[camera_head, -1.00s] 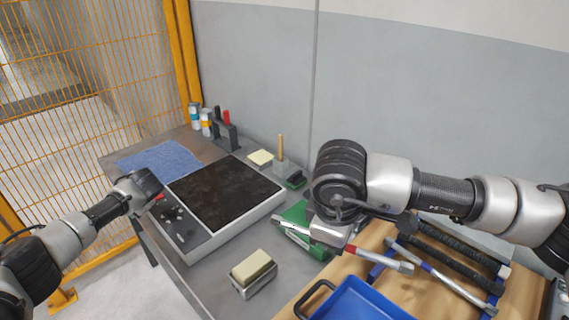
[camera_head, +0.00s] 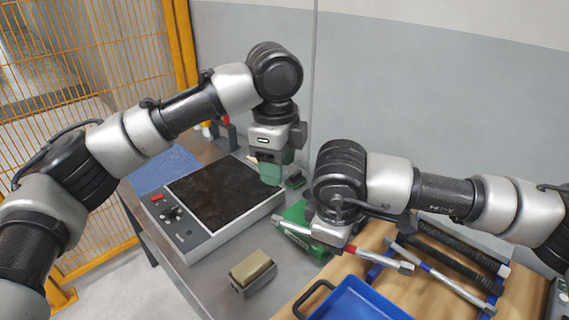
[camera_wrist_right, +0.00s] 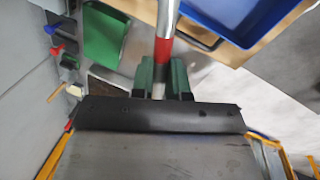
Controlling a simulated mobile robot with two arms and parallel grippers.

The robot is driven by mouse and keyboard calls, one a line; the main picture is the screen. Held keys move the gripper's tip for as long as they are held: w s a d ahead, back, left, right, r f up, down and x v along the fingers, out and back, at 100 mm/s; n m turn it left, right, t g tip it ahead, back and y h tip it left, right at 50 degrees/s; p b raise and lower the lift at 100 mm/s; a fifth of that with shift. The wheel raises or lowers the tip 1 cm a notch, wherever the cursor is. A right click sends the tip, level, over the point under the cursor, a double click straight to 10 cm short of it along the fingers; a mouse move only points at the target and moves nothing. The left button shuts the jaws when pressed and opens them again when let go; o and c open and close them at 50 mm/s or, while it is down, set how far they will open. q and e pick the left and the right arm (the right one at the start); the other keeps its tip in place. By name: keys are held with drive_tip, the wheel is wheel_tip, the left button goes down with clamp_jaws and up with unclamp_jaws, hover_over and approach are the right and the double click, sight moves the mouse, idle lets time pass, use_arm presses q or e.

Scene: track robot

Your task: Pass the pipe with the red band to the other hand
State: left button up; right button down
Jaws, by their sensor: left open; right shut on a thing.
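The pipe with the red band (camera_head: 378,258) is a silver tube held across my right gripper (camera_head: 330,236) in the head view. Its ends stick out to both sides of the jaws. In the right wrist view the pipe (camera_wrist_right: 168,15) runs up from between the green fingers of the right gripper (camera_wrist_right: 162,78), with the red band just beyond them. My left gripper (camera_head: 268,172) is open and empty, pointing down over the back right edge of the hot plate, left of the pipe's left end and apart from it.
A grey unit with a dark plate (camera_head: 222,196) stands on the bench. A sponge block in a metal holder (camera_head: 252,270) lies in front. A green box (camera_head: 297,216) is beneath the pipe. A blue tray (camera_head: 358,302) and a rack with more pipes (camera_head: 450,275) are at right.

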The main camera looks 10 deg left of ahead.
use_arm(q)
drive_tip(key=shift+m, duration=0.9)
drive_tip(key=s+f, duration=0.1)
drive_tip(key=f, duration=0.2)
drive_tip(key=d+f, duration=0.1)
drive_tip(key=f, duration=0.3)
drive_tip(key=s+f, duration=0.1)
drive_tip(key=f, duration=0.2)
drive_tip(key=shift+s+d+f, duration=0.25)
drive_tip(key=shift+s, duration=0.1)
clamp_jaws()
use_arm(e)
drive_tip(key=shift+a, duration=0.1)
use_arm(q)
drive_tip(key=shift+r, duration=0.1)
use_arm(e)
drive_tip(key=c, duration=1)
unclamp_jaws()
drive_tip(key=shift+c, duration=0.2)
